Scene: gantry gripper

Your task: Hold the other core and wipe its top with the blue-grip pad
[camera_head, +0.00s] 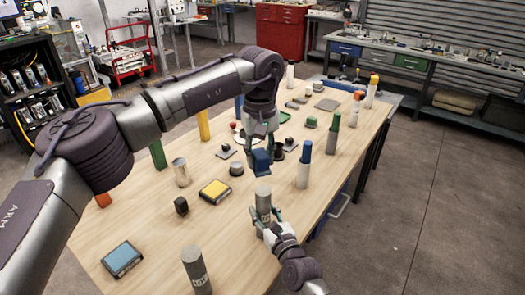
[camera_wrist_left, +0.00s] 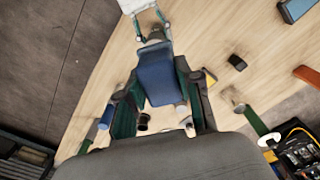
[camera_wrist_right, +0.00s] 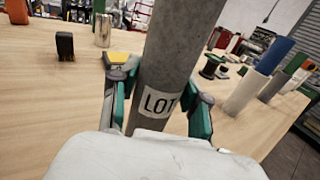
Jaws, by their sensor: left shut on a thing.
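My left gripper (camera_head: 262,143) points down, shut on the blue-grip pad (camera_head: 261,161). The pad's blue block also fills the middle of the left wrist view (camera_wrist_left: 157,78). The pad hangs just above a grey core (camera_head: 263,203), with a small gap in the head view. This core stands upright, and its "LOT" label shows in the right wrist view (camera_wrist_right: 160,103). My right gripper (camera_head: 264,222) has a finger on each side of the core, apparently touching it. Another grey core (camera_head: 196,270) stands upright at the table's near edge. The pad's underside is hidden.
On the wooden table (camera_head: 150,225) are a yellow-topped block (camera_head: 215,192), a blue-topped block (camera_head: 122,259), a black block (camera_head: 181,206) and a metal cylinder (camera_head: 181,172). A blue-topped white post (camera_head: 304,165) stands right of the pad. Bare table lies left of the held core.

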